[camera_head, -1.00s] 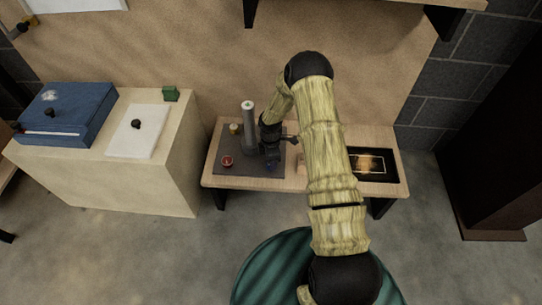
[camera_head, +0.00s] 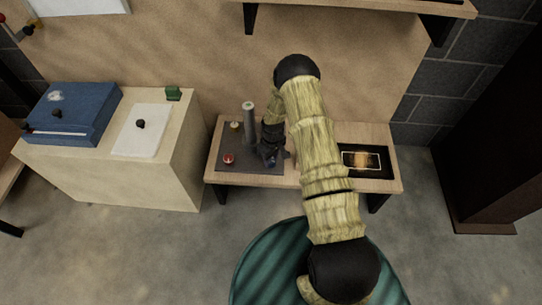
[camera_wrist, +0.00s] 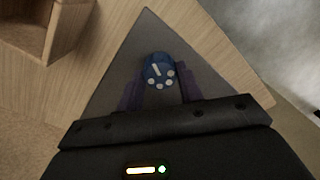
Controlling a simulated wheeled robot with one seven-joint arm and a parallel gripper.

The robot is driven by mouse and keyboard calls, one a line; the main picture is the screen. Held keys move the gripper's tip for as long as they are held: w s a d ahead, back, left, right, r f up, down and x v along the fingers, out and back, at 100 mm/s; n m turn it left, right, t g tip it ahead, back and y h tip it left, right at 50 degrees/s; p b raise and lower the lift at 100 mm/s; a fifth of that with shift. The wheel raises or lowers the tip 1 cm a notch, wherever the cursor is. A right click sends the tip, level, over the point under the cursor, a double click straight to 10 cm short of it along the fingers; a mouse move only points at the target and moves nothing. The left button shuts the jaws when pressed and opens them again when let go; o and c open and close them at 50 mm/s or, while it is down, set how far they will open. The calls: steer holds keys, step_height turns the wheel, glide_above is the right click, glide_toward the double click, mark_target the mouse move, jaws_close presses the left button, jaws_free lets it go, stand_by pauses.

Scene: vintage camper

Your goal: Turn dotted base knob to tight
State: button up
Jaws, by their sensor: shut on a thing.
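The dotted base knob (camera_wrist: 158,70) is blue with white dots and a white pointer line, seen in the wrist view at the grey base plate's corner. My gripper (camera_wrist: 160,88) has its dark fingers on either side of the knob and is shut on it. In the head view my gripper (camera_head: 272,158) reaches down to the front right part of the grey base plate (camera_head: 252,166), and the knob is mostly hidden there. A grey post (camera_head: 249,125) stands on the plate. A red knob (camera_head: 229,159) and a yellowish knob (camera_head: 235,127) sit on its left side.
The plate lies on a wooden bench (camera_head: 325,181), with a black framed panel (camera_head: 364,162) to its right. A cream cabinet (camera_head: 170,170) at left carries a blue box (camera_head: 70,112) and a white board (camera_head: 142,128). A shelf (camera_head: 350,8) hangs above.

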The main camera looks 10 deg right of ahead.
mark_target(273, 160)
steer(key=m+p, duration=0.1)
steer(key=m, duration=0.4)
steer(key=shift+m+p, duration=0.3)
steer(key=m+p, duration=0.1)
steer(key=m, duration=0.3)
steer(key=shift+m+t, duration=0.3)
steer(key=shift+m, duration=0.1)
steer(key=o, duration=1)
steer(key=shift+r, duration=0.1)
step_height(273, 160, up, 17)
steer(key=p, duration=0.3)
steer(key=shift+s+d+p, duration=0.15)
steer(key=shift+d+p, duration=0.25)
steer(key=shift+r, duration=0.15)
